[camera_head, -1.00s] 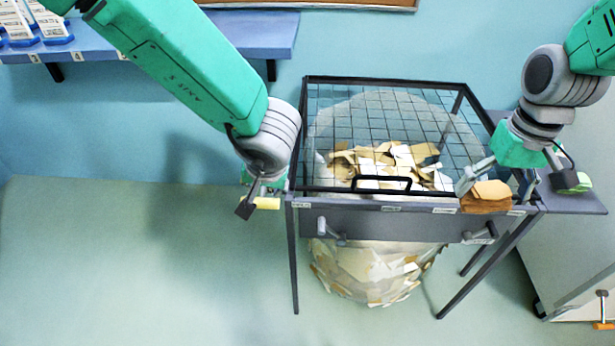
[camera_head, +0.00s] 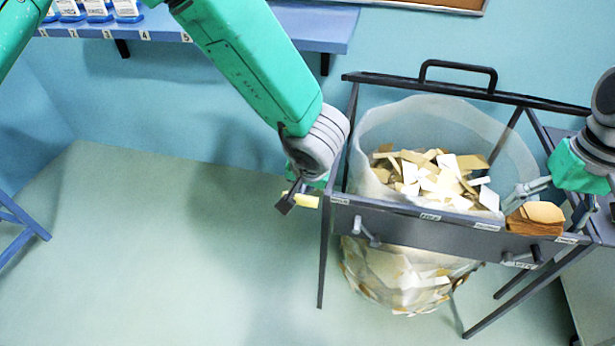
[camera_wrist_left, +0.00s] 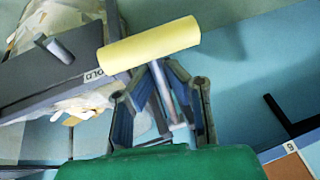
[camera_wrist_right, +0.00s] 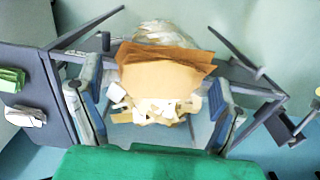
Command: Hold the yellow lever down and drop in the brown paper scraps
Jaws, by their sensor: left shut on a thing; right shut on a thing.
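The yellow lever (camera_head: 307,201) is a pale yellow bar at the front left corner of the dark frame. My left gripper (camera_head: 298,196) is shut on it; in the left wrist view the yellow bar (camera_wrist_left: 150,45) lies across the fingertips. My right gripper (camera_head: 556,200) is shut on a stack of brown paper scraps (camera_head: 536,218) at the front right of the frame. The stack also shows between the fingers in the right wrist view (camera_wrist_right: 160,78). A whitish bag (camera_head: 385,130) hangs open in the frame, holding tan and white scraps (camera_head: 435,178). The lid with its black handle (camera_head: 458,67) stands raised at the back.
The dark front rail (camera_head: 440,230) has labels and two grey pegs (camera_head: 367,231). A blue wall shelf (camera_head: 310,25) with blue-based holders (camera_head: 98,12) is at upper left. Green packets (camera_wrist_right: 12,79) lie on the side ledge.

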